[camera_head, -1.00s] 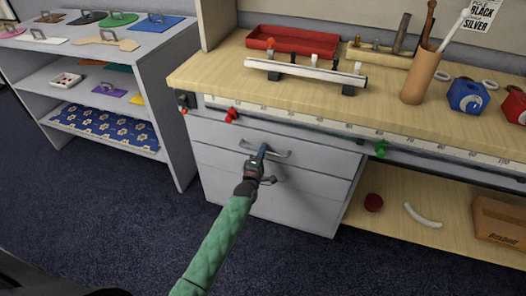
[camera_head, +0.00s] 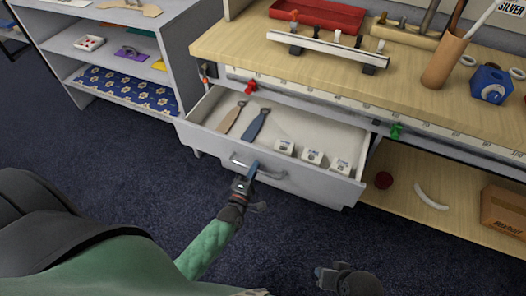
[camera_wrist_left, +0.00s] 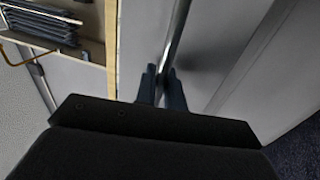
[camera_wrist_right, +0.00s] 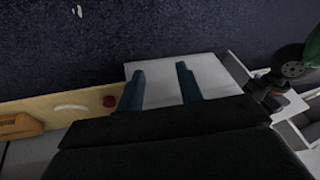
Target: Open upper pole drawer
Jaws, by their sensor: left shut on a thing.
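The upper drawer (camera_head: 318,186) under the workbench is pulled out, and its inside shows in the head view. My left gripper (camera_head: 251,171) is shut on the drawer's metal handle (camera_head: 274,174). In the left wrist view my left fingers (camera_wrist_left: 163,84) close around the handle bar (camera_wrist_left: 178,36). My right gripper is open and empty in the right wrist view (camera_wrist_right: 160,76). In the head view it shows only as a dark shape at the bottom edge, apart from the drawer.
The drawer holds two flat tools, one tan (camera_head: 232,117) and one blue (camera_head: 257,124), and several small white blocks (camera_head: 312,157). A grey shelf (camera_head: 180,45) stands at the left. The bench's lower shelf holds a red round thing (camera_head: 383,180) and a cardboard box (camera_head: 503,210).

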